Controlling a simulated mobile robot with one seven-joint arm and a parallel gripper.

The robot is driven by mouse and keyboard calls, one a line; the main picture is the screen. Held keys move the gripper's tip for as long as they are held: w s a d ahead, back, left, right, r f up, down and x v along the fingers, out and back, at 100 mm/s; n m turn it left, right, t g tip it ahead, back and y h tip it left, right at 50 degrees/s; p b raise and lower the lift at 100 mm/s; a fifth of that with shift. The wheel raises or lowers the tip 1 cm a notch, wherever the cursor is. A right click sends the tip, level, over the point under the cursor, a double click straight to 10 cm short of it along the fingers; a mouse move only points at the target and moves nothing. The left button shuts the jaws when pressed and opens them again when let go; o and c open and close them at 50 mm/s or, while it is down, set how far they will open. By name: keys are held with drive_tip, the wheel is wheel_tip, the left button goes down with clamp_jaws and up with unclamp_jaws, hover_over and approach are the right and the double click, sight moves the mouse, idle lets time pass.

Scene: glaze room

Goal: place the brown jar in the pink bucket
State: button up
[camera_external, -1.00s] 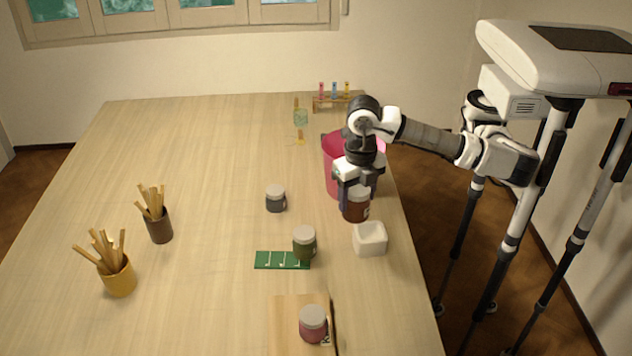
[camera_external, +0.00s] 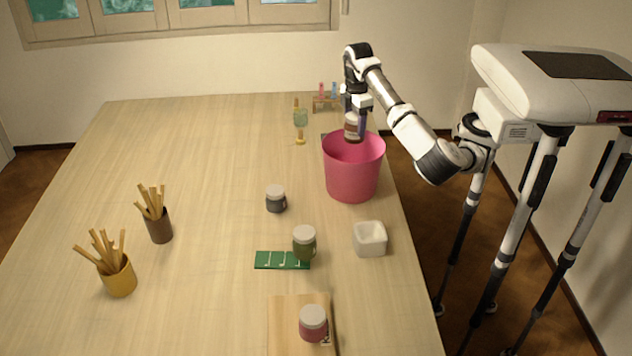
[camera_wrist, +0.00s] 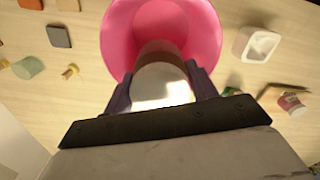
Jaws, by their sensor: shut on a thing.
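The pink bucket (camera_external: 352,178) stands upright near the right edge of the table. The brown jar (camera_external: 352,128), with a pale lid, is held upright over the bucket's mouth. My gripper (camera_external: 356,112) is shut on the jar from above. In the wrist view the jar (camera_wrist: 160,55) sits between the two fingers of my gripper (camera_wrist: 163,88), with the pink bucket (camera_wrist: 118,35) around and below it. The jar hides part of the bucket's inside. Its base appears at about the height of the rim or slightly above.
A white square bowl (camera_external: 370,240), a green jar (camera_external: 304,243), a grey jar (camera_external: 276,199) and a red jar (camera_external: 313,323) on a board stand nearer.

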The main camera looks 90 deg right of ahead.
sight(354, 138)
wheel_tip(354, 138, down, 17)
drive_tip(key=p, duration=0.3)
drive_tip(key=shift+f, duration=0.45)
drive_tip(key=shift+f+b, duration=0.25)
drive_tip(key=shift+b, duration=0.15)
drive_tip(key=o, duration=1.1)
drive_tip(key=shift+r, duration=0.1)
drive_tip(key=shift+o, duration=0.2)
drive_tip(key=shift+r, duration=0.15)
wheel_tip(354, 138, up, 12)
drive_tip(key=shift+r+b, duration=0.1)
drive_tip(key=shift+b, duration=1.05)
